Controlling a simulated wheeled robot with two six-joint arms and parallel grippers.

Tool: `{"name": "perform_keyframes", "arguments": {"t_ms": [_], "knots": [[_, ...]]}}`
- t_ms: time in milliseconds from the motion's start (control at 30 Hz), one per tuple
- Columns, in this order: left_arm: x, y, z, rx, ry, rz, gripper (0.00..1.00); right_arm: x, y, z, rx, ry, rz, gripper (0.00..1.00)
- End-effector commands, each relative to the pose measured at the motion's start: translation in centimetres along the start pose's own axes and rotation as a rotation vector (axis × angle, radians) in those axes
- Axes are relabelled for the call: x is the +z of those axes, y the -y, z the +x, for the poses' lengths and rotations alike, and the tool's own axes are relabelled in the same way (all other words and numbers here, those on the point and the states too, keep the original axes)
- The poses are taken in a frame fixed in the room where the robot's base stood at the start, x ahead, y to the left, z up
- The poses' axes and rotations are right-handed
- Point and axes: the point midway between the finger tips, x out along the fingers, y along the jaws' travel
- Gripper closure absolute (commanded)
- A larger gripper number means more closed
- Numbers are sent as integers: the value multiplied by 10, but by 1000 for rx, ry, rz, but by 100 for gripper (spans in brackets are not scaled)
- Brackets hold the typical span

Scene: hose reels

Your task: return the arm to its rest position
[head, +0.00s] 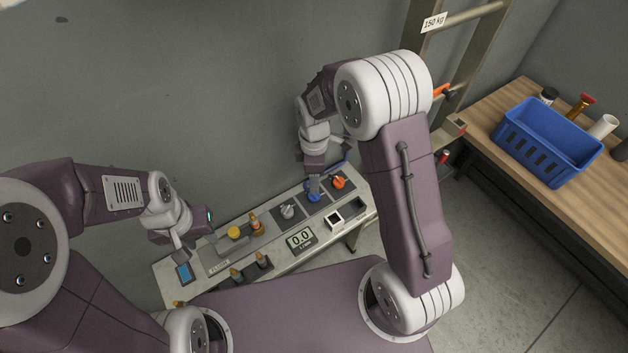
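My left gripper (181,251) hangs over the left end of a light grey bench, above a small blue-screened device (184,272). Its fingers show nearly edge-on, so I cannot tell whether they are apart; nothing shows in them. My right arm arches over the bench from the right. Its gripper (313,184) points down at a blue knob (313,197) on a dark plate. The fingers are small and partly hidden by the wrist, so I cannot tell whether they touch or hold the knob.
The bench (280,262) also carries an orange knob (338,182), a grey knob (288,211), a yellow button (234,232), brass fittings and a display (300,239) reading 0.0. A wooden table (480,120) at right holds a blue basket (548,142). A ladder-like rack (462,40) stands behind.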

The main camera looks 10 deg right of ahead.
Motion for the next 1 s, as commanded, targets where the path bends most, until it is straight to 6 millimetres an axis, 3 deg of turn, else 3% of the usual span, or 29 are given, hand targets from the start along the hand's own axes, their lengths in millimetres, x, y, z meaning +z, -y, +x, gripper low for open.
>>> {"name": "perform_keyframes", "arguments": {"t_ms": [400, 533, 633, 700, 800, 900, 1000], "knots": [[0, 0, 2, 0, 0, 0, 64, 2, -1, 2, 2, -1, 5, 44], [2, 0, 15, 0, 0, 0, 64, 16, -11, -20, 70, -29, 50, 44], [3, 1, 29, 0, 0, 0, 64, 46, 19, -32, 98, -47, 191, 44], [4, 1, 36, 0, 0, 0, 64, 68, 54, -30, 103, -66, 452, 44], [4, 1, 37, 0, 0, 0, 64, 84, 94, -22, 88, -83, 812, 44], [4, 1, 35, 0, 0, 0, 64, 90, 120, -12, 57, -78, 1086, 44], [4, 1, 34, 0, 0, 0, 64, 91, 123, -8, 52, -87, 1271, 44]]}}
